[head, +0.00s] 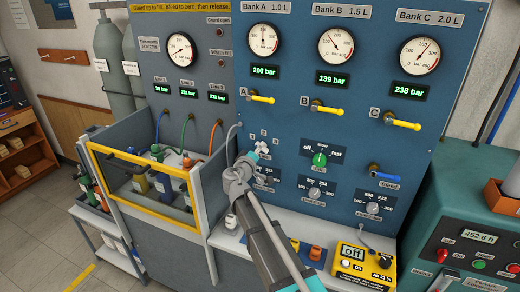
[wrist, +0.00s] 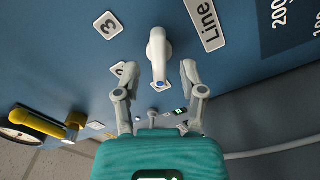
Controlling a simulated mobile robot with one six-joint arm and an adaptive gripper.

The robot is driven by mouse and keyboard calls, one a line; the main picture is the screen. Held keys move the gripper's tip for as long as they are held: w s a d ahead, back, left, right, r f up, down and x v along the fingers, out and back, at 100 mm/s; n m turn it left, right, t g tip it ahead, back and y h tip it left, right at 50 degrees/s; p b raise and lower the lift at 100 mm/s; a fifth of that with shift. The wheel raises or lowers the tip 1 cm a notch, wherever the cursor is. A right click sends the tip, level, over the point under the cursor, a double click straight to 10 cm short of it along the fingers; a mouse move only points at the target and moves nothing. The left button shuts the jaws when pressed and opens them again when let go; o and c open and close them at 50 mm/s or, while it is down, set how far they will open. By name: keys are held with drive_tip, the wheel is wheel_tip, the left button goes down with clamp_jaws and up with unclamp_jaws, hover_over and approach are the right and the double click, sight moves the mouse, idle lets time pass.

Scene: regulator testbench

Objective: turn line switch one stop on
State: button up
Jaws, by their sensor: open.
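The line switch (head: 263,148) is a white knob on the blue panel below the Bank A gauge, with small numbered plates around it. In the wrist view, the white knob (wrist: 158,50) points toward my gripper and has a blue dot at its near end. A plate partly hidden behind that end cannot be read. A plate marked 3 (wrist: 125,70) is left of it, and a "Line" plate (wrist: 207,22) is to the right. My gripper (wrist: 159,76) is open, with one finger on each side of the knob's near end; contact is not visible. In the head view my gripper (head: 250,158) is at the switch, partly covering it.
A green selector (head: 320,159) and grey regulator knobs (head: 315,193) are to the right. Yellow bank levers (head: 262,99) are above. A yellow-framed guard box (head: 140,190) with hoses stands at left. A yellow meter (head: 362,265) sits on the bench below.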

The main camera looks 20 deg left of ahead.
drive_tip(key=s, duration=1)
drive_tip(key=shift+s+a, duration=0.3)
drive_tip(key=shift+a, duration=0.1)
drive_tip(key=shift+d, duration=0.1)
